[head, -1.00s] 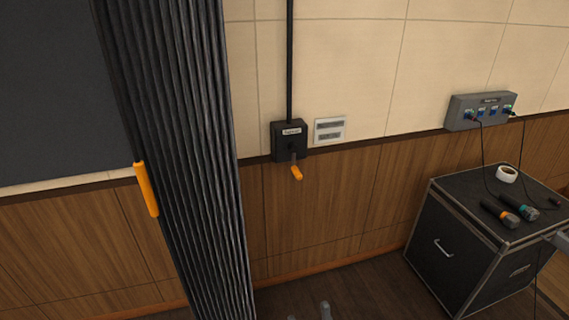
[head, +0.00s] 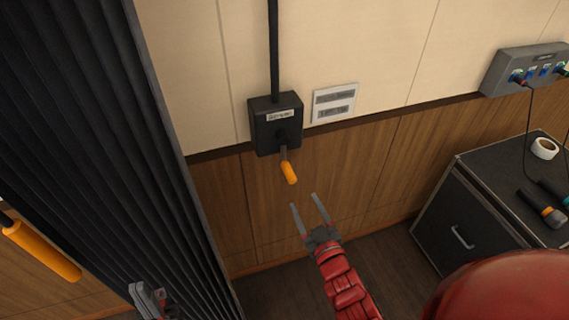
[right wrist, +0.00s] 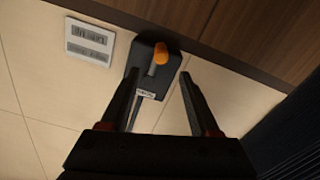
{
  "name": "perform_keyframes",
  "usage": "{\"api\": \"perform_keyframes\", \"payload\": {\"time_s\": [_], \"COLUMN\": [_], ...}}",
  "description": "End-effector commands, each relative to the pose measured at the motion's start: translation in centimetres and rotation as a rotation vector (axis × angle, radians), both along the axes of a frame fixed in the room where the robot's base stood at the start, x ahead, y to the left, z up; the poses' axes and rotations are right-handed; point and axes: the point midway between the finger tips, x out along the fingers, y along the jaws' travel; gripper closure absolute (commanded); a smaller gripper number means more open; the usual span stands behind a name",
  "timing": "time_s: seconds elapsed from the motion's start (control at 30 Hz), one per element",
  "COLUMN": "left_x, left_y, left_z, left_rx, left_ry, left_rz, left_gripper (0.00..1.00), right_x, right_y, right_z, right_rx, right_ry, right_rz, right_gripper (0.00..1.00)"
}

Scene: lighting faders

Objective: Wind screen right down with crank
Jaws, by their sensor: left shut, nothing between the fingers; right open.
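The black crank box (head: 275,124) is on the wall, with a dark pole rising from its top. Its crank handle (head: 289,172) has an orange grip and hangs downward. My right gripper (head: 309,204) is open and empty, just below the crank handle and apart from it. In the right wrist view the box (right wrist: 146,84) and orange grip (right wrist: 160,53) show beyond and between my open fingers (right wrist: 160,82). My left gripper (head: 148,292) is shut and empty at the bottom left, in front of the black pleated curtain. No screen can be made out.
A label plate (head: 334,103) is right of the box. A black case (head: 470,205) with tape and microphones stands at the right, below a grey socket panel (head: 525,70).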

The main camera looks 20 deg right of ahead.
Motion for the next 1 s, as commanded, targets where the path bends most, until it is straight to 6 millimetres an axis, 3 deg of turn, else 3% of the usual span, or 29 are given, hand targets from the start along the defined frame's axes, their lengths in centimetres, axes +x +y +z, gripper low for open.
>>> {"api": "perform_keyframes", "payload": {"time_s": [0.6, 0.8, 1.0], "left_x": [0.0, 0.0, 0.0], "left_y": [0.0, 0.0, 0.0], "left_z": [3.2, 3.9, 4.2], "left_rx": [0.000, 0.000, 0.000], "left_ry": [0.000, 0.000, 0.000], "left_rz": [0.000, 0.000, 0.000], "left_gripper": [1.00, 1.00, 1.00], "right_x": [12.4, 15.2, 16.3], "right_y": [0.6, 0.6, 0.7], "right_z": [0.5, 0.3, 0.1], "right_rx": [0.003, 0.001, 0.001], "right_ry": [-0.005, -0.004, -0.004], "right_rz": [0.003, 0.002, 0.003], "right_gripper": [0.38, 0.38, 0.38]}}
